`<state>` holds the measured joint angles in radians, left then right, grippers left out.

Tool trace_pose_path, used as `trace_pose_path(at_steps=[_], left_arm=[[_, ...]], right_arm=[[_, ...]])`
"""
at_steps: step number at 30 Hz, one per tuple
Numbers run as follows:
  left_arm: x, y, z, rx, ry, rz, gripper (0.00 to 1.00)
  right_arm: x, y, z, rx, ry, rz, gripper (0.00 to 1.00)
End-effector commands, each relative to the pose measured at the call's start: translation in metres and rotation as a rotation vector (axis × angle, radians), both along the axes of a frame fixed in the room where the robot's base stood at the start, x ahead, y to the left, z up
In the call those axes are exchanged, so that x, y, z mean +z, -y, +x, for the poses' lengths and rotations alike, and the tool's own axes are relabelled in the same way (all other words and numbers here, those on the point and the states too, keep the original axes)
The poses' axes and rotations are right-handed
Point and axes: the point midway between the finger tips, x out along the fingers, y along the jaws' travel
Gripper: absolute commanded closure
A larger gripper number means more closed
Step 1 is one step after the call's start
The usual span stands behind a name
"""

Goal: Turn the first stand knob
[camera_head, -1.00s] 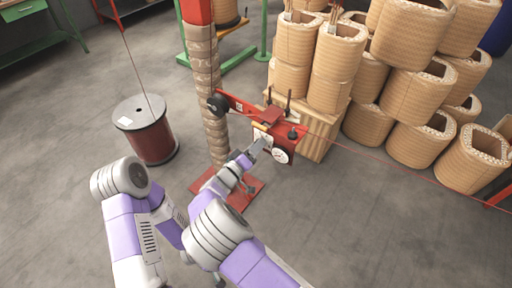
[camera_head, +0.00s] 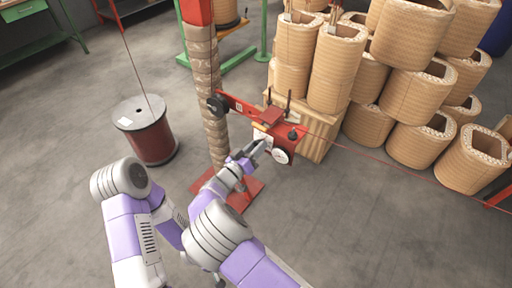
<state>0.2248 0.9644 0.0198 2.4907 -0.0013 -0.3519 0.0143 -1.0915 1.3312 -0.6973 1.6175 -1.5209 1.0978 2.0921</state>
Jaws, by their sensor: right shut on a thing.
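The stand is a wrapped post (camera_head: 212,110) on a red base plate (camera_head: 243,196). A red arm (camera_head: 285,145) on it carries a black wheel (camera_head: 217,104), a pale dial plate (camera_head: 262,138), a white round dial (camera_head: 281,156) and a small black knob (camera_head: 293,135). My right gripper (camera_head: 257,147) reaches up to the pale plate at the front of the red arm. It is shut on a small part there, which the fingers mostly hide; I take it to be the stand knob. My left arm (camera_head: 128,205) is at the lower left; its gripper is not clearly visible.
A dark red wire spool (camera_head: 147,130) stands on the floor at left. Many wrapped coils (camera_head: 410,95) are stacked at right, some near a wooden crate (camera_head: 322,135). A thin red wire (camera_head: 400,168) runs right from the stand. The front floor is clear.

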Motion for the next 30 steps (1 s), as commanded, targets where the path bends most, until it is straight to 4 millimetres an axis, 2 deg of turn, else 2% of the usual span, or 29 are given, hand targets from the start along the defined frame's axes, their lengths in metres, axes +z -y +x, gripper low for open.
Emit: trace_pose_path(at_steps=[7,8,12,23,30], left_arm=[[0.0,0.0,0.0,0.0,0.0,0.0,0.57],[0.0,0.0,0.0,0.0,0.0,0.0,0.57],[0.0,0.0,0.0,0.0,0.0,0.0,0.57],[0.0,0.0,0.0,0.0,0.0,0.0,0.57],[0.0,0.0,0.0,0.0,0.0,0.0,0.57]], right_arm=[[-0.001,0.001,0.0,-0.002,-0.002,-0.001,0.95],[-0.001,0.001,0.0,-0.002,-0.002,-0.001,0.6],[-0.001,0.001,0.0,-0.001,-0.001,-0.001,0.4],[0.0,-0.002,-0.001,0.0,-0.001,-0.001,0.4],[0.0,-0.017,-0.01,-0.002,0.0,-0.001,0.4]])
